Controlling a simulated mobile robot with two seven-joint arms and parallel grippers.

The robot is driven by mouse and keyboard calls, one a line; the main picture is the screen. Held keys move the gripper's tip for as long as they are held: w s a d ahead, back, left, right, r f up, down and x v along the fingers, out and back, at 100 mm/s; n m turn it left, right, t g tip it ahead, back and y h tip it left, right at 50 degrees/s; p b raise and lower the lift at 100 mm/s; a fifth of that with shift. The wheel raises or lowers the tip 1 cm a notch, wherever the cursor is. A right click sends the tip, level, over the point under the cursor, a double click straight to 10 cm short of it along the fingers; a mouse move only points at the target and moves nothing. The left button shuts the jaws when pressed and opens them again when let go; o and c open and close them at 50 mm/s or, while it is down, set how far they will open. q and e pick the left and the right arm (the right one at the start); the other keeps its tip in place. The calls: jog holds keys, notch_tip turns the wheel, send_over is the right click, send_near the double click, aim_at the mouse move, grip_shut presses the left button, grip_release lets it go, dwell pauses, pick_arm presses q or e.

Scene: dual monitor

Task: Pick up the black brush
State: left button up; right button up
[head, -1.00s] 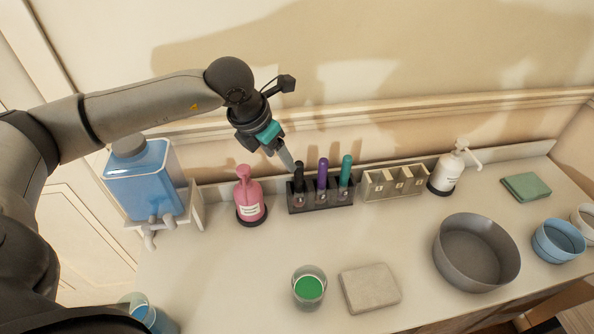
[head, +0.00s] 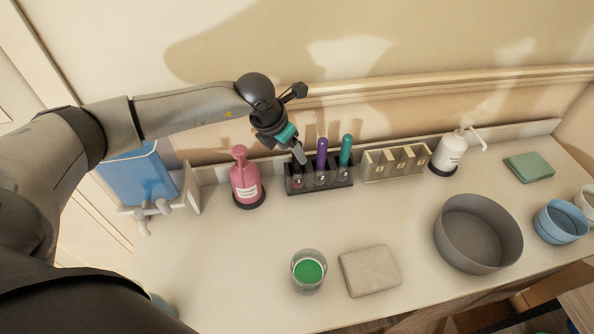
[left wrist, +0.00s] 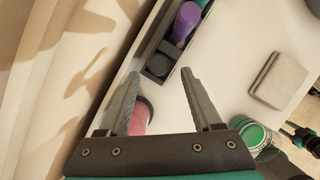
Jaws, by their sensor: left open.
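The black brush (head: 296,171) stands upright in the left slot, marked 1, of a dark rack (head: 320,186). In the head view my left gripper (head: 301,158) covers much of its upper part. In the left wrist view the black brush (left wrist: 158,66) shows end-on between and just beyond the tips of my left gripper (left wrist: 160,76). The jaws are open with nothing held. A dark shape with teal parts (left wrist: 306,138) at the right edge of the left wrist view looks like my right gripper, and its jaws cannot be made out.
A purple brush (head: 321,155) and a teal brush (head: 345,152) stand beside it in the same rack. A pink bottle (head: 245,180) stands to the left, an empty beige rack (head: 395,165) to the right. A green-filled cup (head: 308,270) and grey cloth (head: 370,271) lie nearer on the counter.

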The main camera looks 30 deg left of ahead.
aim_at(297, 166)
pick_arm(q)
jog(key=shift+w+b+x, duration=0.1)
jog(key=shift+b+x, duration=0.1)
jog(key=shift+x, duration=1)
jog(key=shift+w+b+x, duration=0.15)
jog(key=shift+b+x, duration=0.05)
jog(key=shift+x, duration=1)
jog(key=shift+d+r, duration=0.1)
jog(key=shift+r, duration=0.1)
grip_shut()
